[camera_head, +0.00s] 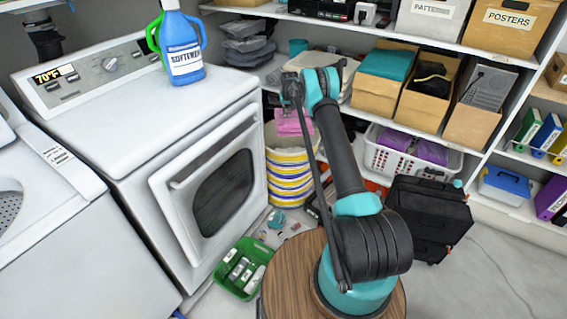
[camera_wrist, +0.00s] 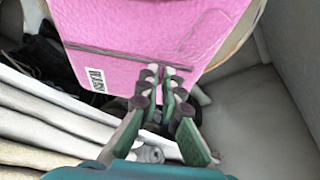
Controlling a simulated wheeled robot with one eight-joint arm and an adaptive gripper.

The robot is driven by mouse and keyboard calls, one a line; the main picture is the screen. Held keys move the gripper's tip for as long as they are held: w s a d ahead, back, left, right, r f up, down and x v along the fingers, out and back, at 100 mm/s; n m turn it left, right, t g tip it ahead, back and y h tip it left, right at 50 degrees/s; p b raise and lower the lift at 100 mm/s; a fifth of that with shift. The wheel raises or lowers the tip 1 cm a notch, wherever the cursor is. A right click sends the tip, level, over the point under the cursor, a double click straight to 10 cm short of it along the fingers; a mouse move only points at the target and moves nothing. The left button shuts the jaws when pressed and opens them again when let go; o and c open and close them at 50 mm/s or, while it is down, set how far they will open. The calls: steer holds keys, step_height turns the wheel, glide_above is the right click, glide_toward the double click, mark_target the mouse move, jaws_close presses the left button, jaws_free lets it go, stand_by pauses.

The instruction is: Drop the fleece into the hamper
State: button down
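The pink fleece (camera_head: 293,122) hangs below the end of my arm, at the top of a round hamper (camera_head: 290,170) with yellow, blue and white bands. In the wrist view the fleece (camera_wrist: 135,25) looks flat and folded, with a white barcode label. My gripper (camera_wrist: 165,72) has its fingertips close together at the fleece's near edge and appears shut on it. My gripper also shows from behind in the head view (camera_head: 293,92). A pale curved rim beside the fleece in the wrist view looks like the hamper's. The hamper's inside is mostly hidden.
A white dryer (camera_head: 150,150) stands left of the hamper, with a blue softener bottle (camera_head: 182,45) on top. Shelves with boxes and a white basket (camera_head: 385,160) are behind and right. A green basket (camera_head: 242,268) and black case (camera_head: 430,212) are on the floor.

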steer(key=shift+f, duration=1.35)
steer(key=c, duration=1.6)
jaws_free()
steer(key=shift+c, duration=0.2)
steer(key=shift+r, duration=0.1)
steer(key=v, duration=1.2)
steer(key=shift+s, duration=0.1)
